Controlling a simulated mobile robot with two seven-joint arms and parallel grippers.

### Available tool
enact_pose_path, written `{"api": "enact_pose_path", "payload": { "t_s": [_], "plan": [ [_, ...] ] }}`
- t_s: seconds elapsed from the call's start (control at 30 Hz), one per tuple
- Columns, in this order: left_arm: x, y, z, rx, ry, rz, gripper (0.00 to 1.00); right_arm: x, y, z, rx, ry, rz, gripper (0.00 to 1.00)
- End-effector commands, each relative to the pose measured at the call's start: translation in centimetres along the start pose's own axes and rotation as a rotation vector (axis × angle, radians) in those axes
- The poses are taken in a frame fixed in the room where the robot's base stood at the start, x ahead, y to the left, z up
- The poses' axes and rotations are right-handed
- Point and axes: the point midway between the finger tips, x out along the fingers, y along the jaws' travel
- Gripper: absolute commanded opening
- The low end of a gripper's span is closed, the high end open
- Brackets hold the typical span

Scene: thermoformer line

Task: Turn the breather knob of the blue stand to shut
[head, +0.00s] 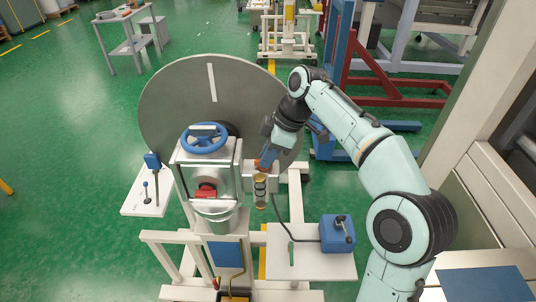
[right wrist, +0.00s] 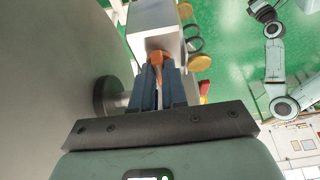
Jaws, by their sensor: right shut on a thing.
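My right gripper (head: 265,160) reaches in from the right, beside the large grey disc. In the right wrist view its dark blue fingers (right wrist: 161,80) are shut on a small orange knob (right wrist: 161,59). The knob is at the near face of a pale grey block (right wrist: 158,25); the fingers hide part of it. In the head view only a speck of orange shows at the fingertips, so the knob's angle is hard to read. My left gripper is not in view.
The grey disc (head: 180,92) stands close left of my right gripper. A blue handwheel (head: 204,139) tops the machine, with a brass-ended sight tube (head: 260,190) to its right. A blue box (head: 337,233) sits on a white shelf.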

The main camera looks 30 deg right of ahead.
Motion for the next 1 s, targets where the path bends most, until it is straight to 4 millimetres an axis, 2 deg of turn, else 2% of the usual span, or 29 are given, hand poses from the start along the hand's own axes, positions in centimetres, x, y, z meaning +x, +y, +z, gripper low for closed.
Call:
{"api": "enact_pose_path", "payload": {
  "t_s": [0.13, 0.17, 0.2, 0.23, 0.53, 0.63, 1.0],
  "plan": [
    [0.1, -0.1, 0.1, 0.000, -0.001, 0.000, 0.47, 0.5, -0.2, 0.3, 0.002, -0.010, -0.015, 0.00],
    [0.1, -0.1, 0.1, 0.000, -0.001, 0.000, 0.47, 0.5, -0.2, 0.3, 0.002, -0.011, -0.015, 0.22],
    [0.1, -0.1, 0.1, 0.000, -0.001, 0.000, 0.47, 0.5, -0.2, 0.3, 0.003, -0.011, -0.015, 0.35],
    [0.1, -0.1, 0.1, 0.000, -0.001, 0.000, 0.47, 0.5, -0.2, 0.3, 0.003, -0.010, -0.015, 0.38],
    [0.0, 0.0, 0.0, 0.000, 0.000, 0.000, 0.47, 0.1, -0.1, 0.1, 0.002, -0.004, -0.006, 0.38],
    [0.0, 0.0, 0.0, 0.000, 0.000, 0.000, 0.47, -0.6, 0.0, 0.1, 0.002, -0.003, -0.003, 0.38],
    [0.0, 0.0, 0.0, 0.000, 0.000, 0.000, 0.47, -7.0, 0.1, 0.0, 0.002, -0.003, -0.003, 0.38]
  ]
}}
